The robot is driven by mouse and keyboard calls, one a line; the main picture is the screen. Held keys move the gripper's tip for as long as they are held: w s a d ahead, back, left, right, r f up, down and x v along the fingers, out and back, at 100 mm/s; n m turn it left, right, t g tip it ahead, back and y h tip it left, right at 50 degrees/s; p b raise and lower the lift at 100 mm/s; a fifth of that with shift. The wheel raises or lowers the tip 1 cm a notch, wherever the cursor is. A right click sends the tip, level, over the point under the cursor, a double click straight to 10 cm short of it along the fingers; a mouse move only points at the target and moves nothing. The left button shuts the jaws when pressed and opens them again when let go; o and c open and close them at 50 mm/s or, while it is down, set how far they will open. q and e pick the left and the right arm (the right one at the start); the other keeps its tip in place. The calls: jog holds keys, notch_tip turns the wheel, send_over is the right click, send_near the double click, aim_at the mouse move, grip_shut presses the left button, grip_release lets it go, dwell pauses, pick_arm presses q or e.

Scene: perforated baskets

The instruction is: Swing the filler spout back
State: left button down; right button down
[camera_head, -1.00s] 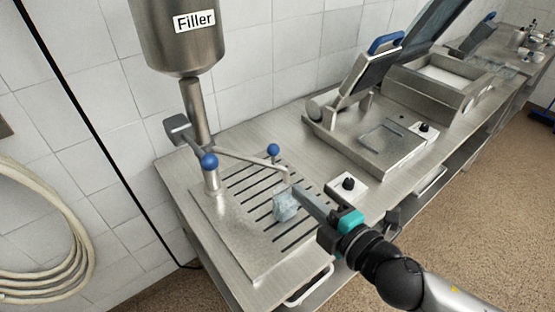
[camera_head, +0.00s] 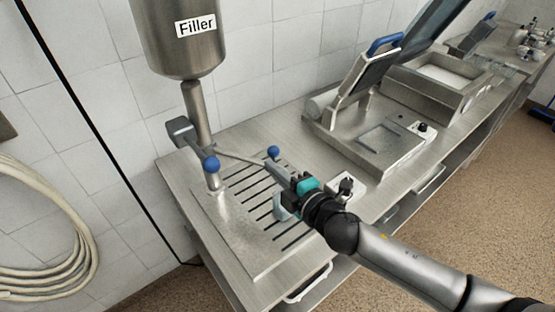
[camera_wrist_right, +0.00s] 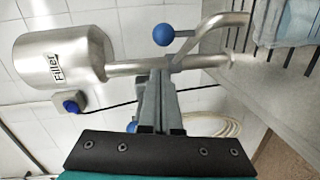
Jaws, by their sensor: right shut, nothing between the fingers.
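The filler (camera_head: 172,52) is a steel tank labelled "Filler" on a post at the left of the counter. Its thin metal spout (camera_head: 240,156) reaches right over the slotted drain plate, with a blue ball knob (camera_head: 273,152) near its outer end. In the wrist view the spout (camera_wrist_right: 222,22) and knob (camera_wrist_right: 164,35) lie just beyond the fingertips. My right gripper (camera_head: 274,168) is shut and empty, its tips close beside the spout; I cannot tell whether they touch. Its fingers (camera_wrist_right: 158,76) show pressed together in the wrist view. My left gripper is out of view.
A pale blue translucent object (camera_head: 281,208) sits on the drain plate (camera_head: 225,230), partly hidden behind my gripper. Another blue-knobbed lever (camera_head: 211,164) stands by the post. A control box (camera_head: 349,188) and an open-lidded machine (camera_head: 372,145) stand to the right.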

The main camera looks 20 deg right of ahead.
aim_at(269, 154)
jog(key=w, duration=0.1)
jog(key=w+d, duration=0.1)
jog(key=shift+w+d+f, duration=0.3)
jog(key=shift+f, duration=0.05)
jog(key=shift+d, duration=0.15)
